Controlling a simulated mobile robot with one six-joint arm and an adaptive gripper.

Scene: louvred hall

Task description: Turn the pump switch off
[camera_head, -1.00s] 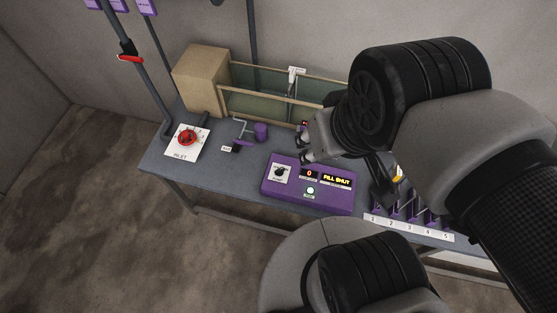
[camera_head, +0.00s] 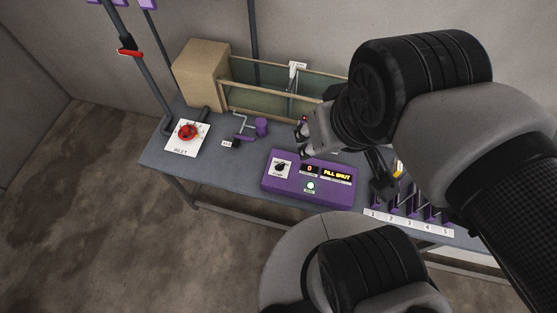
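A purple control box (camera_head: 325,190) sits on the bench. At its left end is a black rotary knob (camera_head: 281,168) on a white plate, which looks like the pump switch; its small lettering is hard to read. A display beside it shows a 0 and yellow text like "FILL SHUT". A pale green round button or lamp (camera_head: 311,186) is below. My gripper (camera_head: 301,137) is above and behind the box, right of the knob and apart from it in the picture. Its dark fingertips are spread, with nothing seen between them. My wrist hides the bench behind it.
A red valve knob (camera_head: 187,131) on a plate marked INLET is at the bench's left. A purple crank fitting (camera_head: 261,128) stands nearby. A glass-sided tank (camera_head: 262,105) is at the back. Several numbered purple levers (camera_head: 411,207) are at the right. The bench front left is clear.

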